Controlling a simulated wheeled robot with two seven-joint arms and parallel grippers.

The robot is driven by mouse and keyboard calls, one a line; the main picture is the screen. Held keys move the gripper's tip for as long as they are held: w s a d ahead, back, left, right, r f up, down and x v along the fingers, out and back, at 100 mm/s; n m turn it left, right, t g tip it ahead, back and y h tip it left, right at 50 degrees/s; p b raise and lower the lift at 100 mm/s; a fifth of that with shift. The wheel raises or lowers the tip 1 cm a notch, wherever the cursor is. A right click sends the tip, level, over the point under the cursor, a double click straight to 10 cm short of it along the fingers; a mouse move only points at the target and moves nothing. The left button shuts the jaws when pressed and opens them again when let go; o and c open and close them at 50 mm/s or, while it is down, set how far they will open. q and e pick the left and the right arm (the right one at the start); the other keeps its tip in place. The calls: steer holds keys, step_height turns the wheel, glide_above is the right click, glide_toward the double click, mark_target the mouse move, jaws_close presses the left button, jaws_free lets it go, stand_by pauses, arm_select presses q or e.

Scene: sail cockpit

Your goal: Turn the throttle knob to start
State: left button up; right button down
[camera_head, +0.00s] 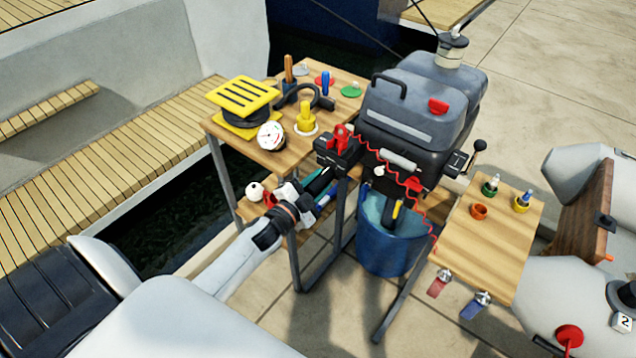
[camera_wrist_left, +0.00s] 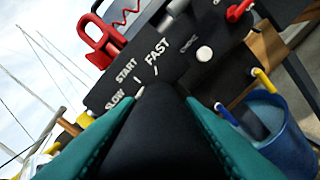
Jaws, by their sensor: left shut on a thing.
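The black throttle knob (camera_wrist_left: 165,135) fills the lower middle of the left wrist view, in front of a black panel (camera_wrist_left: 185,42) lettered SLOW, START and FAST. My left gripper (camera_wrist_left: 161,100) is shut on the knob, with one teal finger on each side. Small white marks show on the panel between the knob and the lettering; I cannot tell for sure which one the knob points to. In the head view my left gripper (camera_head: 318,190) is in front of the grey outboard motor (camera_head: 412,100). My right gripper is not in view.
A red clip (camera_head: 341,137) and red coiled cord are near the panel. A blue bucket (camera_head: 385,245) stands below the motor. A wooden table (camera_head: 250,150) with a yellow grille (camera_head: 243,95) is at left, a smaller wooden table (camera_head: 480,245) at right.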

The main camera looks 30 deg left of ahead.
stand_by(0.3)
arm_select(q)
steer(key=o, duration=1)
steer(key=shift+s, duration=0.1)
steer(key=s+b, duration=0.1)
steer(key=s, duration=1)
steer(key=shift+s+a, duration=0.4)
steer(key=shift+a, duration=0.05)
